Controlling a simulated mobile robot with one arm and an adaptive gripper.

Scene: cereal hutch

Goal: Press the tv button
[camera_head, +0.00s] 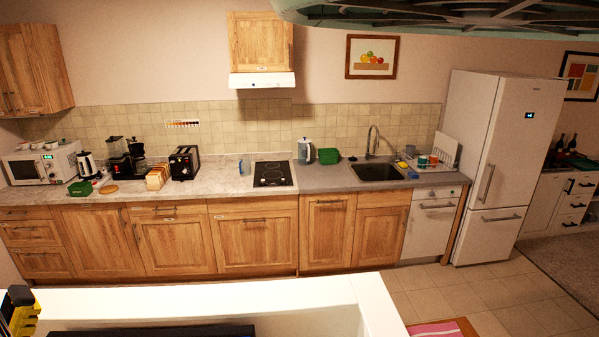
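No tv and no tv button can be made out in this view. A dark flat shape (152,331) shows at the bottom edge, cut off by the frame; I cannot tell what it is. My gripper is not in view. A black and yellow object (22,312) stands at the lower left corner, mostly cut off, and I cannot tell what it is.
A white ledge (376,308) crosses the foreground. Beyond it a counter (222,180) runs along the wall with a microwave (42,165), toaster (184,163), hob (273,174) and sink (378,172). A fridge (498,165) stands right. Tiled floor (450,290) lies clear before it.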

